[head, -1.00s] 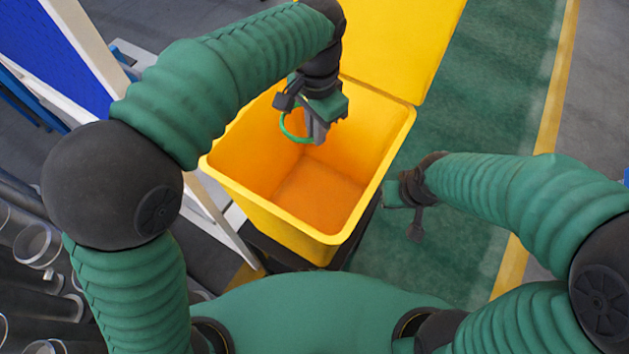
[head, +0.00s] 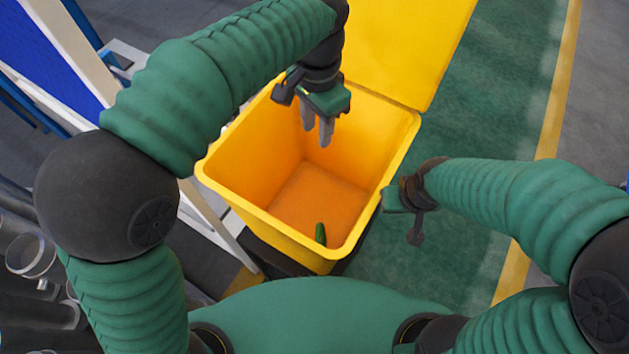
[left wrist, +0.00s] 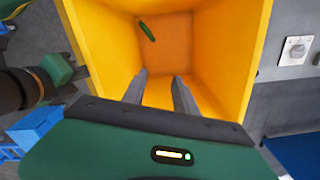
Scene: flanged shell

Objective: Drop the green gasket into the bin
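The green gasket (head: 320,234) is inside the yellow bin (head: 272,228), low down near the front wall, seen nearly edge-on. It also shows in the left wrist view (left wrist: 147,31) as a thin green shape, apart from my fingers. I cannot tell whether it touches the bin floor. My left gripper (head: 318,138) is open and empty above the bin opening, its two fingers pointing down into it; its fingertips show in the left wrist view (left wrist: 160,76). My right gripper (head: 400,212) is beside the bin's right side, and its fingers are not clear.
The bin's yellow lid (head: 405,50) stands open behind it. A white-framed blue panel (head: 45,60) is at the left. Several grey cylinders (head: 35,262) lie at the lower left. Green floor (head: 500,110) to the right is clear.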

